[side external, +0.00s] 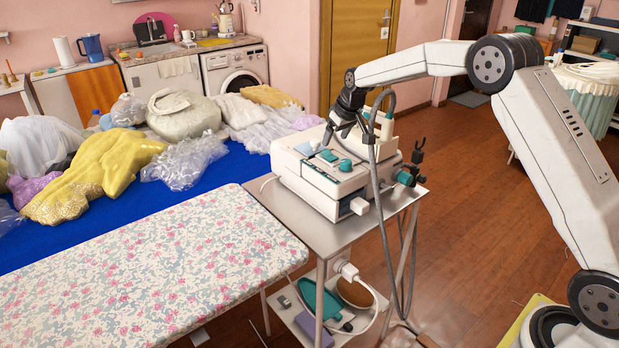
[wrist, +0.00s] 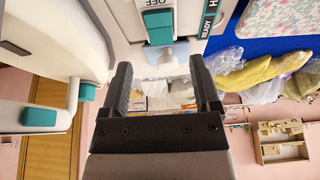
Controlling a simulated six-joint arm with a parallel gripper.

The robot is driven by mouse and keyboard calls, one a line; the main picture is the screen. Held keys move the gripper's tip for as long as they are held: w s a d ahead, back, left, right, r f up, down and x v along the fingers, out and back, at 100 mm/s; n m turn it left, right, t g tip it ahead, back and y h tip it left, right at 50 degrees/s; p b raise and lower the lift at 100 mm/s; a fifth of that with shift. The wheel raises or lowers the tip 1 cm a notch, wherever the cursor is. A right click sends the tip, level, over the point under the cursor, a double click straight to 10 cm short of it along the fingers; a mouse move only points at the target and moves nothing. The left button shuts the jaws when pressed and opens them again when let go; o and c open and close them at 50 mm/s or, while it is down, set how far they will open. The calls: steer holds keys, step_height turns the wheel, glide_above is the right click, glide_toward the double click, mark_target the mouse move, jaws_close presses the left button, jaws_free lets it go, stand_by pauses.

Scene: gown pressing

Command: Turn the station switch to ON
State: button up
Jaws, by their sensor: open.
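The white pressing station (side external: 320,180) stands on a small metal cart. The word OFF is printed beside the switch, and a READY label (wrist: 208,24) sits to the right. My gripper (side external: 348,142) is above the station's top in the side view. In the wrist view my gripper (wrist: 161,65) is open, with the knob appearing between its fingertips. I cannot tell whether either finger touches it.
The metal cart (side external: 371,216) has a hose and cable hanging beside it. A floral ironing board (side external: 150,270) lies to its left. A blue table (side external: 225,172) behind holds wrapped garments. A teal-tipped fitting (side external: 405,177) projects from the station's right side. Wooden floor is open to the right.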

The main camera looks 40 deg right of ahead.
mark_target(328, 155)
steer(key=shift+x, duration=2.75)
steer(key=shift+c, duration=0.2)
jaws_close()
